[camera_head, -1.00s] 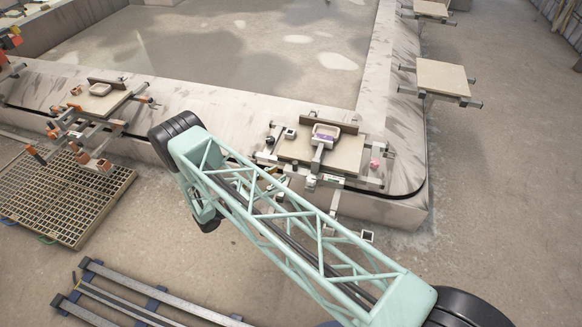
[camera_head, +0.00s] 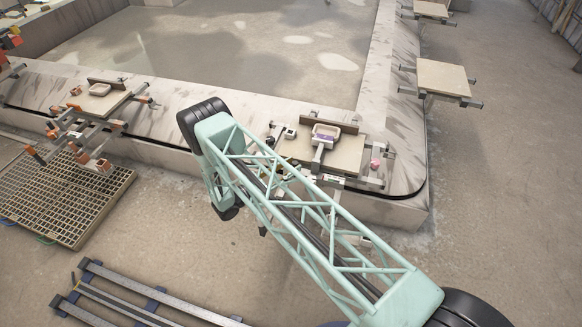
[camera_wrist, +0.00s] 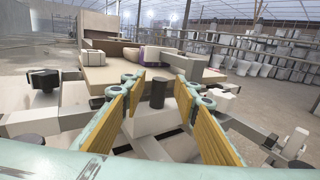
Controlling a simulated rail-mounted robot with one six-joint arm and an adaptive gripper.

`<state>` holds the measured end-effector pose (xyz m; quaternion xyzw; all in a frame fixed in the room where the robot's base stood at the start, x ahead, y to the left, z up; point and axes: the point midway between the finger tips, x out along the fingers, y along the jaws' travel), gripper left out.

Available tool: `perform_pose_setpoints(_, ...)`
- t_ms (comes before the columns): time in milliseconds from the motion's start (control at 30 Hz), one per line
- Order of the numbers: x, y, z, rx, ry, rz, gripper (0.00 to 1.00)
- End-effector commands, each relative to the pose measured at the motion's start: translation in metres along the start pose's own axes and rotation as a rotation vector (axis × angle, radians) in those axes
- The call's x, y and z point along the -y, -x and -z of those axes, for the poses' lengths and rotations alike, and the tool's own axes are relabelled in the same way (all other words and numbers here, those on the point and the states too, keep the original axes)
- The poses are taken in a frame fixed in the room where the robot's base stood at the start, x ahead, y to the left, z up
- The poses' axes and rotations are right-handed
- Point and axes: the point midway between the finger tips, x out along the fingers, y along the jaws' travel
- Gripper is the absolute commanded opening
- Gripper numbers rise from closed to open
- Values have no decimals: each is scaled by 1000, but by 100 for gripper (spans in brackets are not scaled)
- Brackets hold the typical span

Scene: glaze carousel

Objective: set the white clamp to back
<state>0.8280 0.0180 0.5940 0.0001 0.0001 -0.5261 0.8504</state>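My gripper (camera_wrist: 159,90) is open in the wrist view, with its two yellow-padded fingers spread. A black knob (camera_wrist: 158,93) on a pale fixture (camera_wrist: 157,122) shows between the fingers, with no visible grip on it. White clamp-like parts show at the right edge (camera_wrist: 297,139) and at the far left of the board (camera_wrist: 93,57); I cannot tell which is the white clamp. In the head view a small white block (camera_head: 290,133) sits at the board's left side. My gripper is hidden there behind my arm.
A board (camera_head: 345,155) on the carousel carries a basin-shaped piece (camera_head: 326,132) and has a pink knob (camera_head: 375,164) at its right. Another fixture with orange parts (camera_head: 92,162) stands left, above a floor grating (camera_head: 62,196). Floor to the right is clear.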

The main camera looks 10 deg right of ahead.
Motion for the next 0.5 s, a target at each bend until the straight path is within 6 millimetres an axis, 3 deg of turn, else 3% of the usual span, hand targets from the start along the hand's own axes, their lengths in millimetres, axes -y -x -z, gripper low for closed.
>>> perform_pose_setpoints(233, 0, 0, 0, 0, 0, 0, 28)
perform_pose_setpoints(500, 0, 0, 0, 0, 0, 0, 4)
